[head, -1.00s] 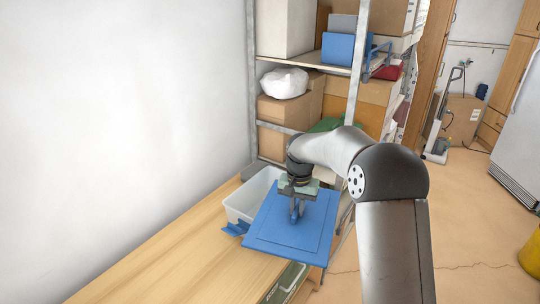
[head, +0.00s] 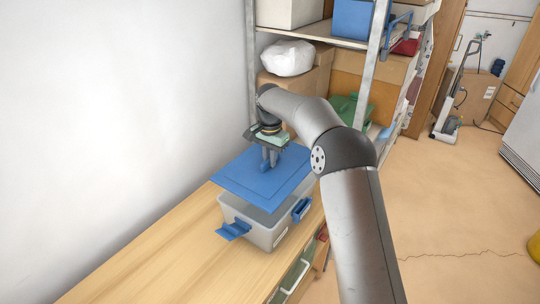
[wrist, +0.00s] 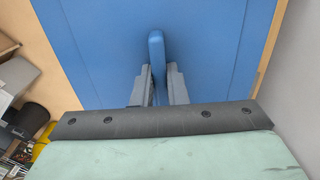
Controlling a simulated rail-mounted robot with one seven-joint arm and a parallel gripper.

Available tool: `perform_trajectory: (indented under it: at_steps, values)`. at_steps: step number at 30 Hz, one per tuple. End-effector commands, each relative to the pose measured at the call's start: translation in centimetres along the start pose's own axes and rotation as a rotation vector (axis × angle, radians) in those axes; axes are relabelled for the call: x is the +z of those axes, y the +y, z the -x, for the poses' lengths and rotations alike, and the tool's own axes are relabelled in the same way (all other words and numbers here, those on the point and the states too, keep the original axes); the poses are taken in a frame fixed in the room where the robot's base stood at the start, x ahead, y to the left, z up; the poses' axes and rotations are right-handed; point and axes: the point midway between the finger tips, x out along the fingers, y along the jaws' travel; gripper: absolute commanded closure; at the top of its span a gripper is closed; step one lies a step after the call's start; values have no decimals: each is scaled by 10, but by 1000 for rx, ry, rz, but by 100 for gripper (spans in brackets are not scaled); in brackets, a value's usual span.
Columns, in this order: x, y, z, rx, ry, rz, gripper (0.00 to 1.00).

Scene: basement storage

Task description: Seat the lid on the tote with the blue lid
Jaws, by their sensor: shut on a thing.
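The blue lid (head: 240,184) is a flat panel with a raised upright handle in its middle. My gripper (head: 270,163) is shut on that handle, and the wrist view shows both fingers (wrist: 158,85) on either side of the handle (wrist: 156,50). The clear grey tote (head: 253,229) stands on the wooden bench below, with blue latches (head: 233,230) folded out at its sides. The lid is over the tote, shifted toward its back left, and the tote's near right part shows uncovered. Whether the lid touches the rim is hard to tell.
The wooden bench (head: 130,262) is clear at the front left, beside a white wall (head: 100,110). A metal shelf (head: 378,60) with boxes and a white bag (head: 289,59) stands behind. A green container (head: 350,110) sits on a lower shelf.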

Motion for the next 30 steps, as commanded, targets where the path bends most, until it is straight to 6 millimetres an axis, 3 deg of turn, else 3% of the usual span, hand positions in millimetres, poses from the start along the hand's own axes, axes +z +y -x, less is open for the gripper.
perform_trajectory:
  at_steps: [18,30]
  values:
    - [0,0,-58,1,0,1,100]
    - [0,0,-63,-1,0,0,100]
